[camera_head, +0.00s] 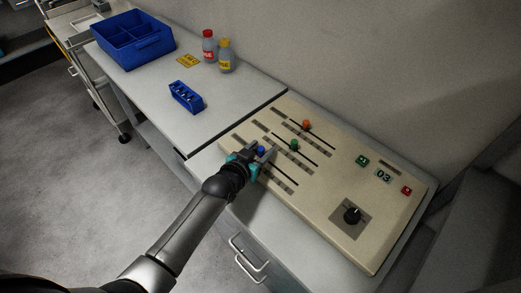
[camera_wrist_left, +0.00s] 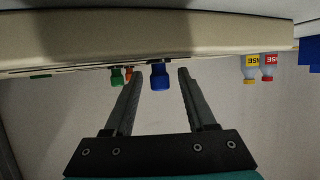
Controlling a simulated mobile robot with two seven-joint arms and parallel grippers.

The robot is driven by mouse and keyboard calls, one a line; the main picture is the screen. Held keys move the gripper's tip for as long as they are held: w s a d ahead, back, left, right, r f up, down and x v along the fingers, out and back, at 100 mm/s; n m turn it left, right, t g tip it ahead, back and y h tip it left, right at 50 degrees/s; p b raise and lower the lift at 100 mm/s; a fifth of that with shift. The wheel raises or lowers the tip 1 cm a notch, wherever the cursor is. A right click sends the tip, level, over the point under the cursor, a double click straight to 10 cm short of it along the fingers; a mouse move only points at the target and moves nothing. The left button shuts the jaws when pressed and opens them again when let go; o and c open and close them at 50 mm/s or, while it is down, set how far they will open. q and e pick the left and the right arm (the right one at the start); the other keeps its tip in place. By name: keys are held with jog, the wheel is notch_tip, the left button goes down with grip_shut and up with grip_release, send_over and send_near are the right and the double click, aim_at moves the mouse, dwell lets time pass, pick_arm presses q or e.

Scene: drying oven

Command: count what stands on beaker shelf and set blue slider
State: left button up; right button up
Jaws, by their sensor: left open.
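A beige control panel (camera_head: 330,215) lies on the counter and carries three slider knobs. The blue slider knob (camera_head: 261,150) is nearest my left gripper (camera_head: 259,158). The green knob (camera_head: 294,145) and the orange knob (camera_head: 306,125) sit farther back. My left gripper is open. In the left wrist view the blue knob (camera_wrist_left: 160,76) stands between the fingertips of the gripper (camera_wrist_left: 156,78), with a gap to each finger. The green knob (camera_wrist_left: 117,77) lies beyond the left finger there. The beaker shelf is not recognisable in view. My right gripper is not in view.
A blue divided bin (camera_head: 133,52), a small blue rack (camera_head: 186,97) and two bottles (camera_head: 226,58) (camera_head: 209,48) stand on the left table.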

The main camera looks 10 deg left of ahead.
pick_arm(q)
jog(key=shift+c, duration=0.3)
grip_shut()
dwell(1.1)
